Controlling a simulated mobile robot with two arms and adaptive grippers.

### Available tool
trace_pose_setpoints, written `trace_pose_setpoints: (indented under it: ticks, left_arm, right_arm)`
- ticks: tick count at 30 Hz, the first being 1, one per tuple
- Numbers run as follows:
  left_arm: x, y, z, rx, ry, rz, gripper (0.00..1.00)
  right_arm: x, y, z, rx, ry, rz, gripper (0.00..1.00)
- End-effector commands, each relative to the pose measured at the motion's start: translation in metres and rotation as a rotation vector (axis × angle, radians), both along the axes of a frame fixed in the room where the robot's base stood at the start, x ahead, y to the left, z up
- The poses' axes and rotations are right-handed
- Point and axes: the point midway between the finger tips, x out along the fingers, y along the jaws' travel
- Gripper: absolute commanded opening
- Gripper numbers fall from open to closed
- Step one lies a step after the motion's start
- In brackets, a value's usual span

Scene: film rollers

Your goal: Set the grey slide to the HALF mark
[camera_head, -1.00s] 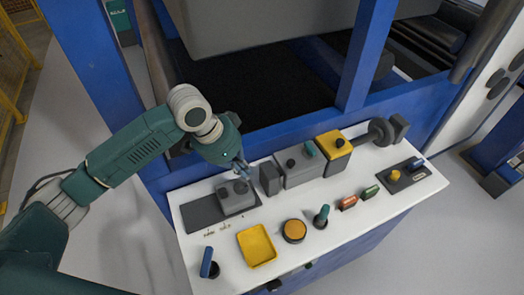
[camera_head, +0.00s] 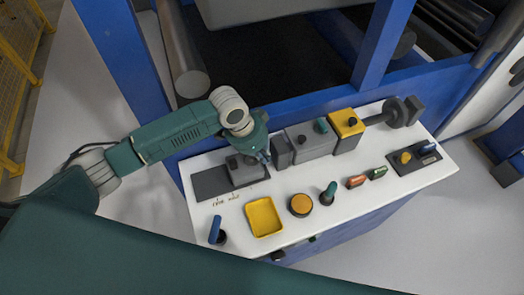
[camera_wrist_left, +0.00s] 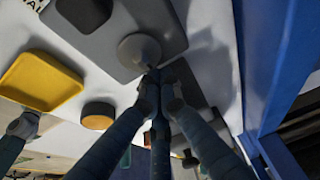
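The grey slide (camera_head: 247,171) is a block on a dark grey plate (camera_head: 209,183) at the left of the white table. It sits toward the plate's right end. In the left wrist view a round light-grey knob (camera_wrist_left: 139,48) stands on a grey surface. My left gripper (camera_head: 264,157) is over the slide's right rear side. In the left wrist view its fingers (camera_wrist_left: 158,74) are close together, tips at the knob's edge. They look shut, with nothing clearly between them. Small lettering (camera_head: 225,200) runs before the plate; which word is HALF is too small to read surely. My right gripper is not in view.
Grey boxes (camera_head: 312,143) and a yellow-topped box (camera_head: 346,124) stand just right of the gripper. A yellow tray (camera_head: 264,217), an orange button (camera_head: 300,203) and a blue lever (camera_head: 215,230) are in front. Blue machine posts rise behind the table.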

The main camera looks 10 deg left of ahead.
Motion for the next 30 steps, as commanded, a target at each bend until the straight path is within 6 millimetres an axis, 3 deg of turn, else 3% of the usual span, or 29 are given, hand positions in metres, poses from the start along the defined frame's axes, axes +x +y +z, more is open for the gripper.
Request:
trace_pose_setpoints:
  ticks: [8,12,21,30]
  left_arm:
    - [0.0,0.0,-0.001,0.0,0.0,0.0,0.0]
    - [-0.006,0.008,0.002,0.0,0.004,0.002,0.0]
    - [-0.033,0.048,0.002,0.002,0.006,0.002,0.0]
    - [-0.034,0.05,-0.001,0.0,0.002,0.001,0.0]
  right_arm:
    - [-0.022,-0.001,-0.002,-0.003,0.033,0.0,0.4]
    - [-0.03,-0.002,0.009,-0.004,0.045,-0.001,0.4]
    - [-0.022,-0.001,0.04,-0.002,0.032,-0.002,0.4]
    - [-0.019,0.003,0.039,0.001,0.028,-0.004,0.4]
